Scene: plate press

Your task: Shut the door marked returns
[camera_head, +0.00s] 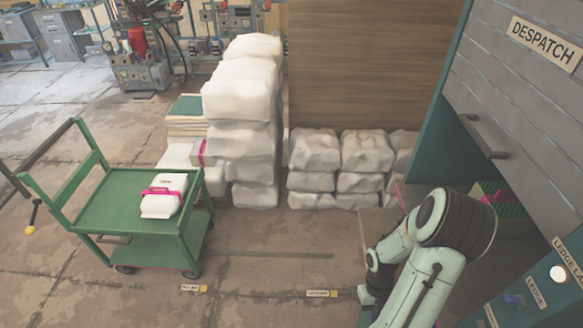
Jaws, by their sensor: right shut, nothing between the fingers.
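No door marked returns can be read in this view. A grey slatted panel (520,100) at the right carries a DESPATCH sign (544,43) and a dark bar handle (484,136). My right arm reaches in from the lower right, in front of the cabinet. My right gripper (367,294) is at the lower middle right, small and dark, shut and empty, apart from the DESPATCH panel and its handle. My left gripper is out of view.
A green trolley (115,200) with a white pink-strapped package (165,196) stands at left. White sacks (242,100) are stacked mid-view, with lower stacks (315,150) beside them. Ledge labels (537,291) and a white knob (558,273) are lower right. Floor between trolley and arm is mostly clear.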

